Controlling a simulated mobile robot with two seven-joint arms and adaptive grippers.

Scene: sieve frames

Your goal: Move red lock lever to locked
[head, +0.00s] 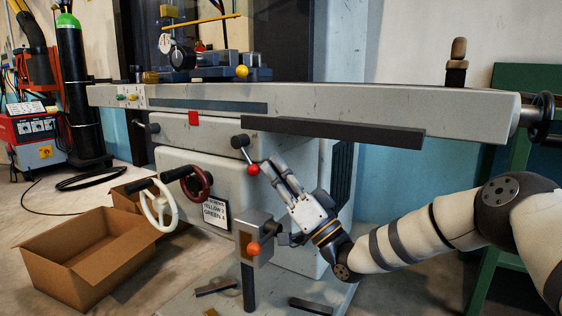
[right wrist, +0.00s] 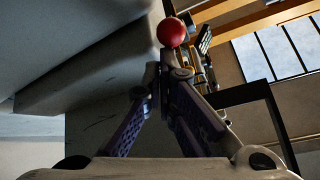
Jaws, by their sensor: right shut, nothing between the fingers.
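The red lock lever (head: 247,156) hangs from a dark round hub on the front of the grey machine, under the long table. Its red ball knob (head: 254,169) points down and slightly right. My right gripper (head: 268,166) is just right of the knob, with its fingers together and nothing between them. In the right wrist view the red knob (right wrist: 171,32) shows just beyond the closed fingertips (right wrist: 163,68). I cannot tell whether fingertips and knob touch. My left gripper is not in view.
A white handwheel (head: 158,205) and a dark red handwheel (head: 196,183) stick out left of the lever. A post with an orange-red button (head: 253,248) stands below. The long grey table (head: 400,107) overhangs the lever. Open cardboard boxes (head: 90,262) lie on the floor at left.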

